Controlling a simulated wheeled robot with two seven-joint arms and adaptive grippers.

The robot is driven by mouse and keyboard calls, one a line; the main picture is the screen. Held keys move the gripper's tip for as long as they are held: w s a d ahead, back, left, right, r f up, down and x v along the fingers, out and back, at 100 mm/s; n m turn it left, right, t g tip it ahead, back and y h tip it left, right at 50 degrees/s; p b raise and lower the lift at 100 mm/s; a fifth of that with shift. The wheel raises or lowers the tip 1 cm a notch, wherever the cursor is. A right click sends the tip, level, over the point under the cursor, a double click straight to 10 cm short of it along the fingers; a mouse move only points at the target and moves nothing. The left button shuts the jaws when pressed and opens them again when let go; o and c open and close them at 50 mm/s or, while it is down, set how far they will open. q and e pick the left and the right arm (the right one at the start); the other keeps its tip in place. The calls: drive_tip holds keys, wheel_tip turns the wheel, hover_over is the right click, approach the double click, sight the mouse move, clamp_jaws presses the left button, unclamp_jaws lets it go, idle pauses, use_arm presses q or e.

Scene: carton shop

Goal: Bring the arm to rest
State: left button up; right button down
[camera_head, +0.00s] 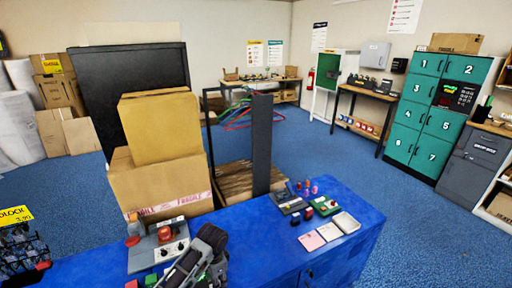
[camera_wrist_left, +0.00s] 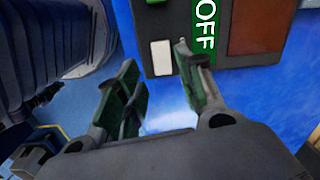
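My left arm (camera_head: 205,258) reaches in at the bottom middle of the head view, over the blue counter (camera_head: 262,240). In the left wrist view the two green-padded fingers of my left gripper (camera_wrist_left: 158,80) stand apart, with nothing visible between them. Beyond the fingertips is a grey panel (camera_wrist_left: 222,58) with a green OFF label, a white switch and a brown patch. The fingertips overlap its lower edge in the picture; I cannot tell whether they touch it. My right gripper is in neither view.
A grey control box (camera_head: 158,246) with a red knob stands on the counter just left of my arm. Small devices (camera_head: 290,203) and cards (camera_head: 312,240) lie to the right. Stacked cartons (camera_head: 160,185) and a dark post (camera_head: 262,145) rise behind. Blue floor is open at right.

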use_arm(q)
drive_tip(key=s+a+r+n+t, duration=0.2)
drive_tip(key=s+a+r+n, duration=0.25)
drive_tip(key=s, duration=0.45)
drive_tip(key=s+a+r+n+t, duration=0.25)
drive_tip(key=s+a+n, duration=0.2)
drive_tip(key=s, duration=0.45)
drive_tip(key=s+f+g, duration=0.2)
drive_tip(key=s+f, duration=0.1)
drive_tip(key=f, duration=3)
drive_tip(key=s+a+f+g, duration=0.1)
drive_tip(key=s+a+f, duration=0.2)
drive_tip(key=s+f, duration=1.6)
drive_tip(key=s, duration=0.3)
drive_tip(key=shift+a+f+h, duration=0.15)
drive_tip(key=shift+f+h, duration=0.15)
